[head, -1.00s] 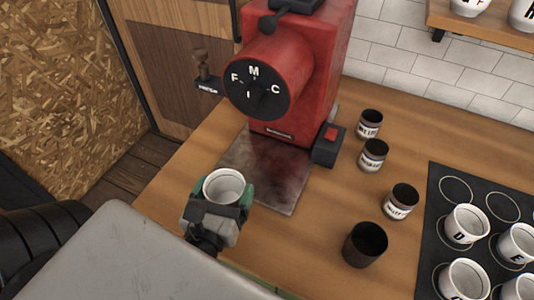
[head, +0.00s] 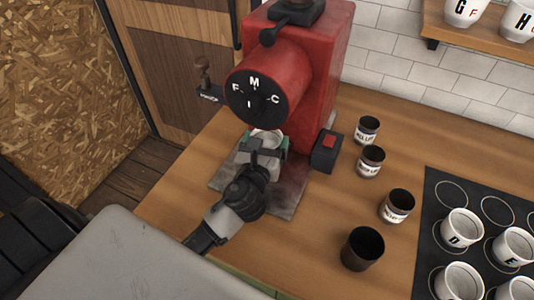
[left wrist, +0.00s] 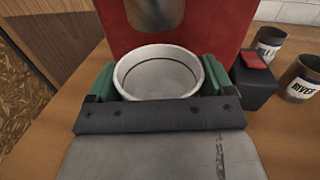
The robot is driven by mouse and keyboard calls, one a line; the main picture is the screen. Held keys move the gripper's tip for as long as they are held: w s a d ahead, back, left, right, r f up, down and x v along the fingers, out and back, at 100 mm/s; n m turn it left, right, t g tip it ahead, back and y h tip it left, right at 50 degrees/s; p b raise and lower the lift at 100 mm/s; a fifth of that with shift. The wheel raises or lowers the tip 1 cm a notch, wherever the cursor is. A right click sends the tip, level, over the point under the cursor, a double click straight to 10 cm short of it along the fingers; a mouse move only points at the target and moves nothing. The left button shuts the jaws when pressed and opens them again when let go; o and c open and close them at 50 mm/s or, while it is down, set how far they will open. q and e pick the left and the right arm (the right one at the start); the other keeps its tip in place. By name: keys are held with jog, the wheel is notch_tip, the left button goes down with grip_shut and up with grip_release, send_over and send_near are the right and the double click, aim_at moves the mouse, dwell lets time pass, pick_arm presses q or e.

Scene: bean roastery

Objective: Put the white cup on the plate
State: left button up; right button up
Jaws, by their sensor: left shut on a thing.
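A flat, stained metal plate (head: 290,192) lies at the grinder's foot, below the cup and gripper. My gripper and arm hide part of the plate. I cannot tell whether the cup's base touches the plate. My right gripper is not in view.
The red grinder (head: 300,75) stands right behind the cup, with a black box with a red button (head: 327,152) beside it. Small labelled cups and a dark cup (head: 362,248) stand to the right. A black mat (head: 432,190) holds several white cups. The wooden counter's front is clear.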

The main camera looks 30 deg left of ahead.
pick_arm(q)
notch_tip(320, 180, down, 4)
jog(key=shift+s+f+b, duration=0.1)
jog(key=shift+b, duration=0.6)
jog(key=shift+w+f, duration=0.25)
jog(key=shift+f, duration=0.1)
